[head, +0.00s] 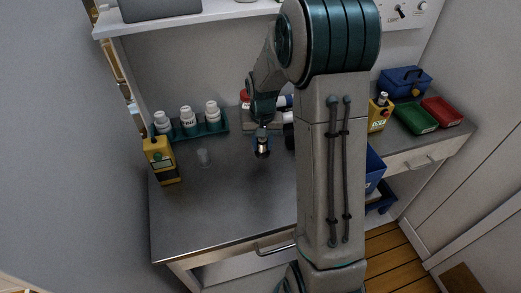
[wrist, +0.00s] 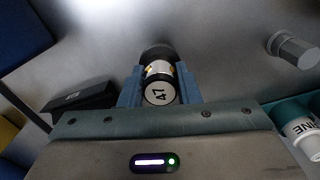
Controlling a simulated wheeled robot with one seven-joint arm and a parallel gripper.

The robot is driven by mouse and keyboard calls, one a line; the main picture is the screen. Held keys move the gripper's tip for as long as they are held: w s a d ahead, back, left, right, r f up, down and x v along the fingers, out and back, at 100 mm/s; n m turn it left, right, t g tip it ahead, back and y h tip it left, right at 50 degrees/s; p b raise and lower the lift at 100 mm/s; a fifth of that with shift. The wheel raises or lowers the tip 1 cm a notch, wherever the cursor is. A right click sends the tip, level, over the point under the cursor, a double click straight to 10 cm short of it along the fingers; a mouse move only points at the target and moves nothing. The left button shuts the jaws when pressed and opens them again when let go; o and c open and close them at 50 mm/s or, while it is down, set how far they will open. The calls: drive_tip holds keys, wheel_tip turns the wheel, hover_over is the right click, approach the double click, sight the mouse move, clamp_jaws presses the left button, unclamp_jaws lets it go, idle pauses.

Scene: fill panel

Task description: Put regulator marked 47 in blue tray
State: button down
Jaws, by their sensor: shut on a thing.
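The regulator marked 47 (wrist: 158,92) is a short dark cylinder with a light band and a white end face. In the head view my gripper (head: 262,140) holds the regulator (head: 262,150) near the middle of the grey worktop. I cannot tell its exact height above the surface. A blue tray-like container (head: 374,168) shows at the right of my arm, which hides part of it.
At right are a blue case (head: 405,82), yellow device (head: 380,113), green tray (head: 415,118) and red tray (head: 442,112). The front worktop is clear.

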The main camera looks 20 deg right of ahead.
sight(263, 152)
drive_tip(key=shift+f, duration=2.05)
drive_tip(key=shift+f, duration=0.1)
drive_tip(key=shift+f, duration=0.15)
drive_tip(key=c, duration=1.1)
unclamp_jaws()
drive_tip(key=shift+r, duration=0.2)
